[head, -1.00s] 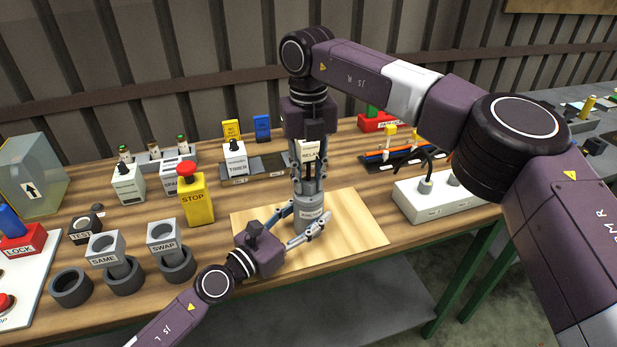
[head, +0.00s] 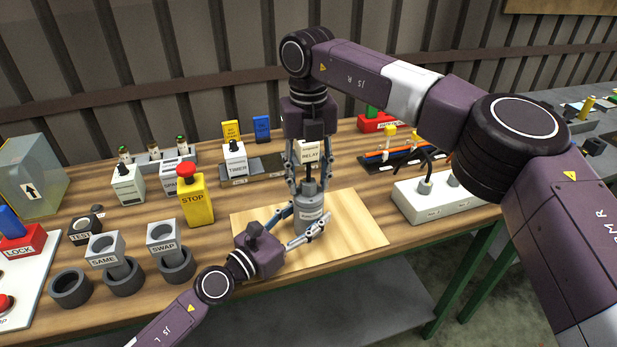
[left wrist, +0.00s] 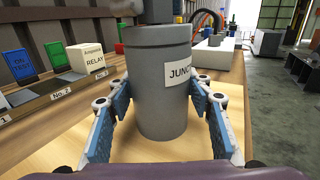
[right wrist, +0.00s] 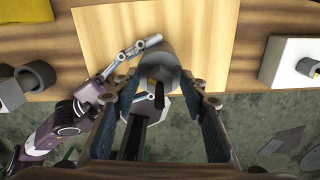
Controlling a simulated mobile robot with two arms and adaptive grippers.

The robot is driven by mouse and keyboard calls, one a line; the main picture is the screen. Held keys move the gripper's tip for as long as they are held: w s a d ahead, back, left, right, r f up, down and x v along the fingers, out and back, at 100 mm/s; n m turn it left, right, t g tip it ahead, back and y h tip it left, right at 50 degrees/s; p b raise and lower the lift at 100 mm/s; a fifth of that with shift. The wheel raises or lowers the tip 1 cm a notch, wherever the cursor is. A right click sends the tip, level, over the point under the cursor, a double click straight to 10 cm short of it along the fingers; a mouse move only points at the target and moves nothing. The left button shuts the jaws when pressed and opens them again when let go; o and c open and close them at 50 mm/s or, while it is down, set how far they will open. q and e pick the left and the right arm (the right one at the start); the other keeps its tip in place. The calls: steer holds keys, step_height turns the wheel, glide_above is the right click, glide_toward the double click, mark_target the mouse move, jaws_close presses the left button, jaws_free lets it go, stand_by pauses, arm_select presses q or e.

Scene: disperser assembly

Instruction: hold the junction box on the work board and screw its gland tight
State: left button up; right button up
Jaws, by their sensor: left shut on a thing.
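The grey, round junction box (head: 310,204) stands upright on the pale wooden work board (head: 358,218). My left gripper (head: 305,226) is shut on the junction box; the left wrist view shows its fingers on both sides of the box (left wrist: 160,100). The gland (head: 310,187) sits on top of the box, with a dark cable stub (right wrist: 159,95) rising from it. My right gripper (head: 310,183) points straight down over the gland. Its fingers are spread to either side, with visible gaps in the right wrist view (right wrist: 170,100). The thread is hidden.
A yellow STOP button box (head: 196,203) and grey holders marked SAME and SWAP (head: 164,237) stand left of the board. A white box with cables (head: 440,200) is on the right. The relay (head: 308,155) and timer stand behind. The board's right part is clear.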

step_height(320, 180, up, 12)
steer(key=shift+r, duration=0.1)
stand_by(0.4)
arm_select(q)
steer(key=o, duration=1.7)
